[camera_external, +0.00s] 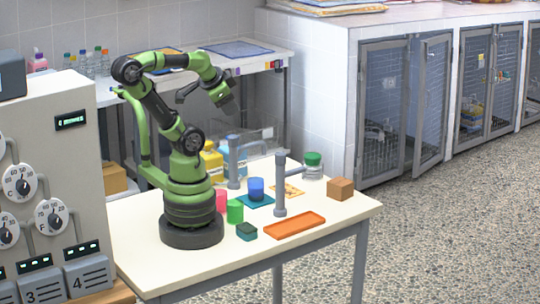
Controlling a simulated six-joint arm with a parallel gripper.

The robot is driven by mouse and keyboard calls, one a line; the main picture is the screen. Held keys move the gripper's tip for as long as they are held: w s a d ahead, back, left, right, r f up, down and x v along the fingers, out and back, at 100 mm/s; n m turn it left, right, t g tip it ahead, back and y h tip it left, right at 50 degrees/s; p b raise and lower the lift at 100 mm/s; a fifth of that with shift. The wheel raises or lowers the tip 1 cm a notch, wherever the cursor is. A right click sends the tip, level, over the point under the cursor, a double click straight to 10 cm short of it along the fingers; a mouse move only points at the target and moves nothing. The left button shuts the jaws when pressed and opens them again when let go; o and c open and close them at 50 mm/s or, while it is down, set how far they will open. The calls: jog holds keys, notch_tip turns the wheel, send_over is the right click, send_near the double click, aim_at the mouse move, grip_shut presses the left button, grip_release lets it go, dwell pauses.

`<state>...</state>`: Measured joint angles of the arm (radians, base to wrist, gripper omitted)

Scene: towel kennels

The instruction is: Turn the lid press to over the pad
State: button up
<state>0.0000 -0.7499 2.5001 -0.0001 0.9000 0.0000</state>
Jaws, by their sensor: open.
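Two grey upright posts stand on the white table, and I cannot tell for sure which is the lid press. The front post (280,188) has a short arm (294,172) pointing right, toward a clear jar with a green lid (313,160). The rear post (233,165) stands further back and left. A teal pad (246,203) lies between the posts with a blue cup (256,188) on it. A patterned card (291,189) lies right of it, so which one is the pad is unclear. My gripper (226,101) is open and empty, high above the table's back, apart from everything.
An orange tray (295,225) lies at the front of the table, with a brown block (340,188) to its right. A pink cup (221,201), a green cup (235,211) and a teal block (247,231) stand near my base. The table's right front corner is clear.

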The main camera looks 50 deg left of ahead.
jog(key=shift+o, duration=0.9)
jog(key=shift+w, duration=0.1)
jog(key=m+g+h, duration=0.2)
jog(key=m+g, duration=0.3)
jog(key=g, duration=0.2)
send_near(280, 154)
jog(key=shift+w+a+f, duration=0.1)
jog(key=shift+f, duration=0.6)
notch_tip(280, 154, down, 9)
jog(key=shift+w, duration=0.1)
